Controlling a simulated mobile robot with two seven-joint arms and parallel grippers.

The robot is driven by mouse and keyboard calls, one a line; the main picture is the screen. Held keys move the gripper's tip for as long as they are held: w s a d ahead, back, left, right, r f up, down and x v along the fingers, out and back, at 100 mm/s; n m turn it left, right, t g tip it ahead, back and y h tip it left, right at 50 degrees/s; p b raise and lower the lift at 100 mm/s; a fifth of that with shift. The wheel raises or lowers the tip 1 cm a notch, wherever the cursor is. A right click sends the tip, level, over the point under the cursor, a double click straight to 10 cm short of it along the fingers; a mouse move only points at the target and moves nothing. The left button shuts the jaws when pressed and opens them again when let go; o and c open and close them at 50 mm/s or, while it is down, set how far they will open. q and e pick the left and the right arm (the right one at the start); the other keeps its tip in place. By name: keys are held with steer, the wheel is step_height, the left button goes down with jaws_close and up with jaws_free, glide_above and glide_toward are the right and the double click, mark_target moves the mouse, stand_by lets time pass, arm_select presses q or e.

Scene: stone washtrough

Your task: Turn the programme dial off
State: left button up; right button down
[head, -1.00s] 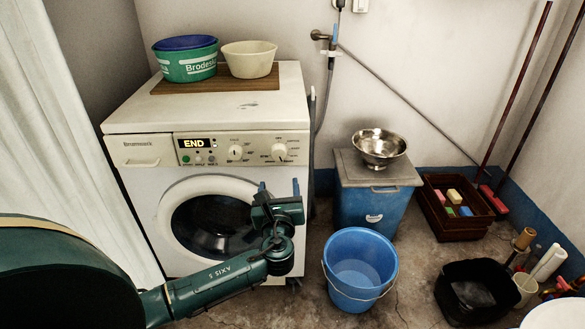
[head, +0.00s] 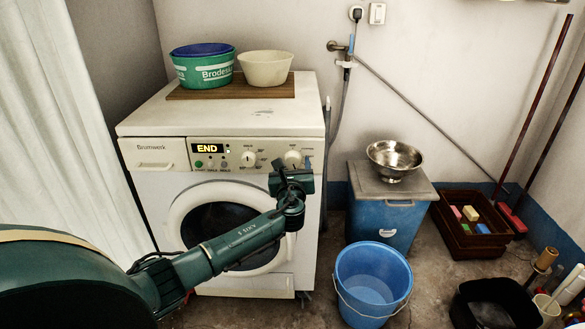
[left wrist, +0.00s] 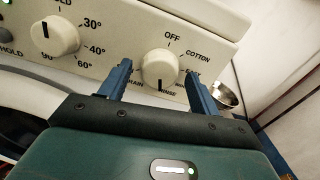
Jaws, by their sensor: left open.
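The programme dial (head: 293,158) is a round cream knob at the right of the washing machine's control panel. In the left wrist view the dial (left wrist: 160,68) stands under the word OFF, and its black pointer mark faces down, near RINSE. My left gripper (head: 292,169) is open in front of the panel. In the left wrist view its two blue fingers stand on either side of the dial, with gaps visible between them and the knob. How deep the fingertips reach is hard to tell. My right gripper is not in view.
A second dial (left wrist: 55,36) with temperature marks sits left of the programme dial. The display (head: 209,149) reads END. Tubs (head: 203,71) stand on the machine (head: 140,122). A blue bucket (head: 372,280) and a blue bin (head: 385,222) stand to its right.

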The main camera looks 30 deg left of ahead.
arm_select(q)
steer(key=shift+c, duration=0.3)
steer(key=c, duration=0.9)
